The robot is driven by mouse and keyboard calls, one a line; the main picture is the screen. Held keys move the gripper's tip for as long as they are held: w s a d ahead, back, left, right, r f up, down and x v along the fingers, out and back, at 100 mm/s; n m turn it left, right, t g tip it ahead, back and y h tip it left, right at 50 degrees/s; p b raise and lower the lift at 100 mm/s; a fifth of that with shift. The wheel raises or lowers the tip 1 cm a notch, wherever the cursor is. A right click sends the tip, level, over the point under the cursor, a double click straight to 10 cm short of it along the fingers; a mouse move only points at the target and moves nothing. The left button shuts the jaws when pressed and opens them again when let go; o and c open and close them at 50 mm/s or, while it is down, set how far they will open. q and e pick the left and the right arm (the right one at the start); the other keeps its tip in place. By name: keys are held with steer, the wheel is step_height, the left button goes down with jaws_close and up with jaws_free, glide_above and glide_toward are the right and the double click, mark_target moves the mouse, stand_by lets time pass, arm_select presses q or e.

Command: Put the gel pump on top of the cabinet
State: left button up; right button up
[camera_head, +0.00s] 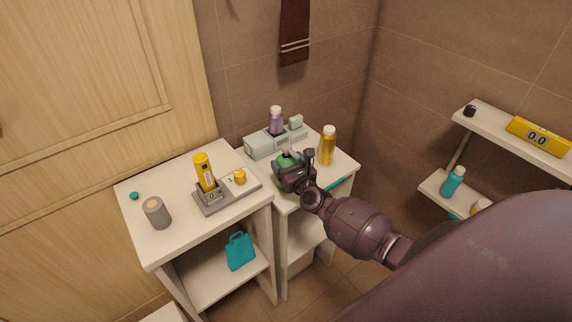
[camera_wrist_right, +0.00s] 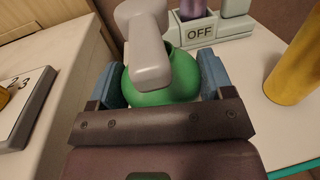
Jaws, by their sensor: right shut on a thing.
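The gel pump is a round green bottle with a grey pump head, seen in the head view (camera_head: 288,158) and the right wrist view (camera_wrist_right: 160,88). My right gripper (camera_head: 291,172) is shut on it; its blue-grey fingers press on both sides of the green body in the right wrist view (camera_wrist_right: 160,80). The gel pump is upright at the front of the top of the right white cabinet (camera_head: 344,168). Its base is hidden by the gripper, so I cannot tell whether it touches the top. My left gripper is not in view.
An amber bottle (camera_head: 327,146) stands right of the gel pump. A pale box reading OFF (camera_wrist_right: 200,32) stands behind, with a purple bottle (camera_head: 276,121). The left cabinet (camera_head: 180,235) carries a yellow bottle (camera_head: 204,171) and a grey candle-like cylinder (camera_head: 156,212). Wall shelves (camera_head: 490,122) are at right.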

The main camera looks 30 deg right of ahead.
steer(key=o, duration=1.3)
steer(key=shift+f, duration=0.1)
steer(key=shift+o, duration=0.2)
steer(key=s+a+f+m+g, duration=0.2)
steer(key=s+a+m, duration=0.1)
steer(key=s+m, duration=0.6)
steer(key=s+a+f+m+g+y, duration=0.1)
steer(key=s+a+f+m+g, duration=0.1)
steer(key=s+m, duration=0.8)
steer(key=s+a+f+m+g, duration=0.2)
steer(key=s+m, duration=0.8)
steer(key=m, duration=0.5)
steer(key=shift+a+f, duration=0.2)
steer(key=shift+a, duration=0.7)
steer(key=shift+s, duration=0.1)
